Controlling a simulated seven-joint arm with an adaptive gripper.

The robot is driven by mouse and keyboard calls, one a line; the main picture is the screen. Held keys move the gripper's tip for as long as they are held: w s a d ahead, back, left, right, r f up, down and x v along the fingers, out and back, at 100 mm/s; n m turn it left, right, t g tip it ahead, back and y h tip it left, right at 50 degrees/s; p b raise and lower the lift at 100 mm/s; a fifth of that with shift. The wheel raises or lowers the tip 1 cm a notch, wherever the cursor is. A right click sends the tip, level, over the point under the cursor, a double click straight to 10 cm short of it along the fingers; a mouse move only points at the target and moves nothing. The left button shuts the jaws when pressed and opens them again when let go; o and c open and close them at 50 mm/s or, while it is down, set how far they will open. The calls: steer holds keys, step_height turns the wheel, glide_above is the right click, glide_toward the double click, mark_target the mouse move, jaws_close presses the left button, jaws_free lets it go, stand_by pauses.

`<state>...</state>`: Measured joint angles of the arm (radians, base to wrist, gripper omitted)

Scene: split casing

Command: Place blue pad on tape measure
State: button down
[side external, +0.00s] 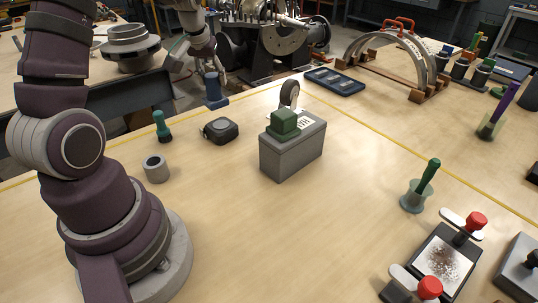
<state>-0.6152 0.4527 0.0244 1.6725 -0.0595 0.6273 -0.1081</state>
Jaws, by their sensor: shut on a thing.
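The blue pad (213,92) is a small upright blue piece with a wider base, at the upper left of the bench in the side external view. My gripper (211,72) comes down on it from above and is shut on its top. The fingers are small here, and I cannot tell whether the base touches the bench. The tape measure (220,130) is a dark, rounded case lying on the bench, nearer the camera than the blue pad and apart from it.
A green-handled piece (162,127) and a grey ring (156,168) stand left of the tape measure. A grey box (292,150) with a green block (284,123) stands to its right. A blue tray (335,81) lies farther back. The front middle of the bench is clear.

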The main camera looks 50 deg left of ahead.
mark_target(215, 100)
step_height(215, 100, down, 6)
steer(key=shift+r, duration=0.25)
steer(key=shift+f, duration=0.15)
steer(key=c, duration=0.7)
jaws_free()
steer(key=v, duration=1.3)
steer(key=s+d+m+h, duration=0.1)
steer(key=s+d+m, duration=0.1)
steer(key=d, duration=0.4)
steer(key=s+d+m+t+h, duration=0.1)
steer(key=s+d+m, duration=0.1)
steer(key=d+m, duration=0.2)
steer(key=s+d+m+t+h, duration=0.1)
steer(key=s+d+m, duration=0.2)
steer(key=d, duration=0.5)
steer(key=shift+s+r, duration=0.1)
steer(key=shift+r, duration=0.3)
